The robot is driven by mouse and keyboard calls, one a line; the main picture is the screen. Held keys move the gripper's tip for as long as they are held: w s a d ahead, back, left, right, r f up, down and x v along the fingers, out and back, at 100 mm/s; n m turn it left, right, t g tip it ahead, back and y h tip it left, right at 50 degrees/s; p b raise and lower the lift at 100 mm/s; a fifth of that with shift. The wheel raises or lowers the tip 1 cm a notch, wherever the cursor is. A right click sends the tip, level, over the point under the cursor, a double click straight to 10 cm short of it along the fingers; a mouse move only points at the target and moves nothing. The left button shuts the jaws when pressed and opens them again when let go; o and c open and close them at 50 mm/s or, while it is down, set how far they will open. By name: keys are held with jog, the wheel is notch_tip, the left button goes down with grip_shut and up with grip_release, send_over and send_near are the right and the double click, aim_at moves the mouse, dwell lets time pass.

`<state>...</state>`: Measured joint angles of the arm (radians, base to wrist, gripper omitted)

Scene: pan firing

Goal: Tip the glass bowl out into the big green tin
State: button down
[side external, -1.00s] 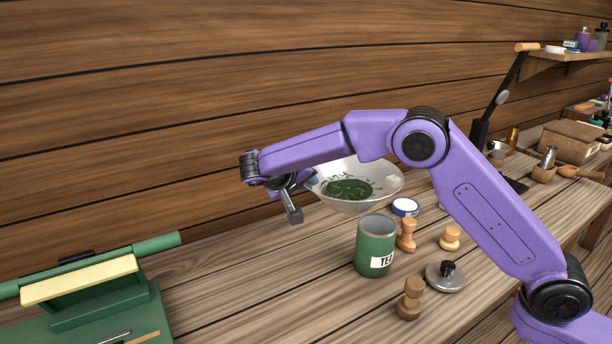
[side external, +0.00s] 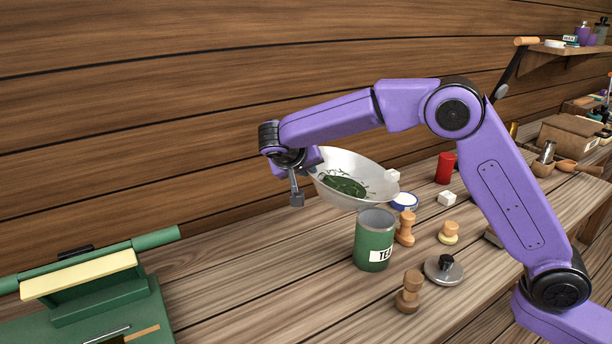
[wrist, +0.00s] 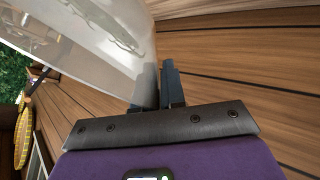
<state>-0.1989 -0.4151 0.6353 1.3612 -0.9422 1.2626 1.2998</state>
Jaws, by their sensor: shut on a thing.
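The glass bowl (side external: 372,170) is pale and see-through, with dark green leaves (side external: 344,186) lying in it. My gripper (side external: 308,174) is shut on its left rim and holds it in the air. The bowl is tilted, its right side lower. The bowl's wall also shows between my fingers in the wrist view (wrist: 110,45). The big green tin (side external: 366,247), with a label partly reading "TE", stands upright and open on the bench, just below the bowl's lower right side. The tin's floor is hidden.
A grey lid with a black knob (side external: 444,269) and wooden stamp-like pieces (side external: 408,293) stand near the tin. A green box-like stand (side external: 100,300) is at front left. Bare bench lies left of the tin.

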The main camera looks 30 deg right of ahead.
jog(key=shift+s+d+r+m+t+y, duration=0.15)
jog(key=shift+d+r+m+t+y, duration=0.15)
jog(key=shift+r+y, duration=0.35)
jog(key=shift+s+d+r+m+t+y, duration=0.15)
jog(key=shift+s+d+r+m+y, duration=0.15)
jog(key=shift+r, duration=0.6)
jog(key=shift+s+d+r+m+t+y, duration=0.1)
jog(key=shift+d+r+m+t+y, duration=0.15)
jog(key=shift+d+r+y, duration=0.4)
jog(key=s+d+r+m+t+y, duration=0.1)
jog(key=s+d+m+t+y, duration=0.2)
jog(key=d, duration=0.5)
jog(key=s+d+r+m+t+y, duration=0.1)
jog(key=s+d+m+t+y, duration=0.3)
jog(key=d, duration=0.5)
jog(key=shift+s+d+y, duration=0.15)
jog(key=shift+s+y, duration=0.75)
jog(key=shift+s, duration=0.3)
